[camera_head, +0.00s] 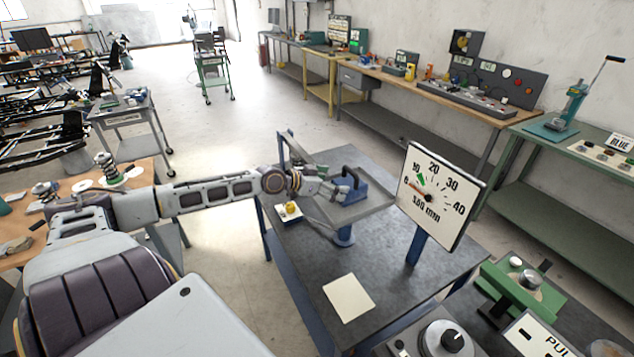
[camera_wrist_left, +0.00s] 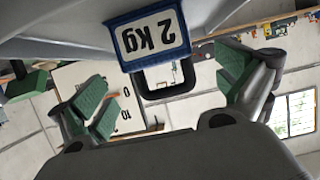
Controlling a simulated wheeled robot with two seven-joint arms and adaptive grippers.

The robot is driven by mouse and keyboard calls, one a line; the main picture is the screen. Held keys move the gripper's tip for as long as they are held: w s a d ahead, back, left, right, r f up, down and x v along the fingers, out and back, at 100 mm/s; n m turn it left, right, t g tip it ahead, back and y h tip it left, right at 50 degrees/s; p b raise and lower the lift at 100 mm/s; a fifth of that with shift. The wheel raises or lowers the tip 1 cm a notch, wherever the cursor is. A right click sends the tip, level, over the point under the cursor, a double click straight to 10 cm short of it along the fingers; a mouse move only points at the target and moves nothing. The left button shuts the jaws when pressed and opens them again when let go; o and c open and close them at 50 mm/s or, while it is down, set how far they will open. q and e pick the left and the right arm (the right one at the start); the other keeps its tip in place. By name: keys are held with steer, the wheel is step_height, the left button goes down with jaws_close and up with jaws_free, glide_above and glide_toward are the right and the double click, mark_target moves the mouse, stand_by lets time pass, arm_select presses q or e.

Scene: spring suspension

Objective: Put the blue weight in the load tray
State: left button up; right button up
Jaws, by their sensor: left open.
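The blue weight (camera_head: 349,187) has a black handle and sits upright on the grey load tray (camera_head: 374,207), which stands on a blue post. In the left wrist view the blue weight (camera_wrist_left: 148,62) shows a white "2 Kg" label, upside down. My left gripper (camera_head: 335,187) is close beside the weight in the head view. In the left wrist view my left gripper (camera_wrist_left: 165,95) is open, its green-padded fingers apart on either side of the black handle, with gaps between. My right gripper is not in view.
A dial board (camera_head: 436,195) marked in mm stands right of the tray; its pointer is near the low end. A small yellow-topped object (camera_head: 291,208) and a blank white sheet (camera_head: 348,298) lie on the dark table (camera_head: 300,262). Green fixtures (camera_head: 525,290) stand at the right front.

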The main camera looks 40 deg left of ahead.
arm_select(q)
steer(key=shift+s+a+r, duration=0.1)
steer(key=shift+s+r, duration=0.15)
steer(key=shift+s, duration=0.3)
steer(key=shift+s+a+r+p, duration=0.2)
steer(key=shift+s+p, duration=0.1)
steer(key=shift+s, duration=0.15)
steer(key=shift+p+v, duration=0.35)
steer(key=shift+v, duration=1.8)
